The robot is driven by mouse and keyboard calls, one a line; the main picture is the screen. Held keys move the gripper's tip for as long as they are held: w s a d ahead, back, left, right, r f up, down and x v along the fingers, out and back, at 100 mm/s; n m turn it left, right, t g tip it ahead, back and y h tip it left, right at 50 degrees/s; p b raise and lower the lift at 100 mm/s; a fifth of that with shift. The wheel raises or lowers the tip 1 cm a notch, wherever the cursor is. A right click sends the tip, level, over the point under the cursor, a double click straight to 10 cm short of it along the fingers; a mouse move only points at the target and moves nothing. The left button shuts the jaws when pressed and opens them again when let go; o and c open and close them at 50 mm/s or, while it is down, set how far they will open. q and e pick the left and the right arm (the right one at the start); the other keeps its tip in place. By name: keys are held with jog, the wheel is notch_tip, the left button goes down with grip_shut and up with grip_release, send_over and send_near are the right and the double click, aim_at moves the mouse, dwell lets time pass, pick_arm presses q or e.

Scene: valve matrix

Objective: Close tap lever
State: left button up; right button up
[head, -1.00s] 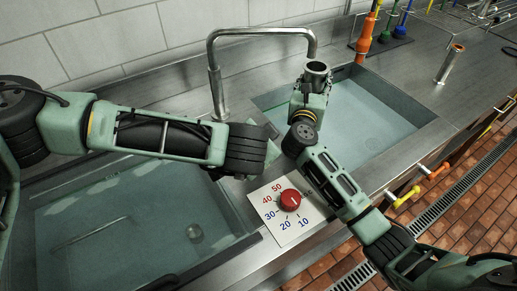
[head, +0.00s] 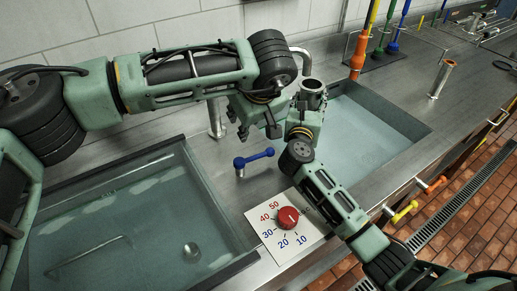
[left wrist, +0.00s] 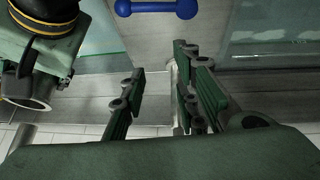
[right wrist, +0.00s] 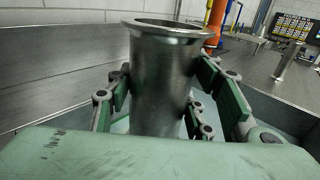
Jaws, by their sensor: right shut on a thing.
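The blue tap lever (head: 254,158) is a short bar with rounded ends on a small post, on the steel strip between the basins. It also shows at the top edge of the left wrist view (left wrist: 157,8). My left gripper (head: 259,128) is open and empty, just above and behind the lever, apart from it. Its spread fingers show in the left wrist view (left wrist: 158,92).
The faucet (head: 216,115) stands behind the lever, partly covered by my left arm. A red dial (head: 288,217) on a white plate sits in front. Basins lie left (head: 110,255) and right (head: 375,130). Another metal tube (head: 442,78) stands at the right.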

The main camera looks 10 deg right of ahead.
aim_at(255, 157)
pick_arm(q)
jog(key=f+n+g, duration=0.2)
jog(key=f+n, duration=0.1)
jog(key=n, duration=0.2)
jog(key=d+f+n+g, duration=0.1)
jog(key=f+n+g, duration=0.1)
jog(key=n, duration=0.4)
jog(key=d+f+n+g, duration=0.1)
jog(key=f+n+g, duration=0.1)
jog(key=f+n, duration=0.2)
jog(key=shift+s+d+f+n+h, duration=0.3)
jog(key=shift+f+n+h, duration=0.1)
jog(key=shift+n, duration=0.5)
grip_shut()
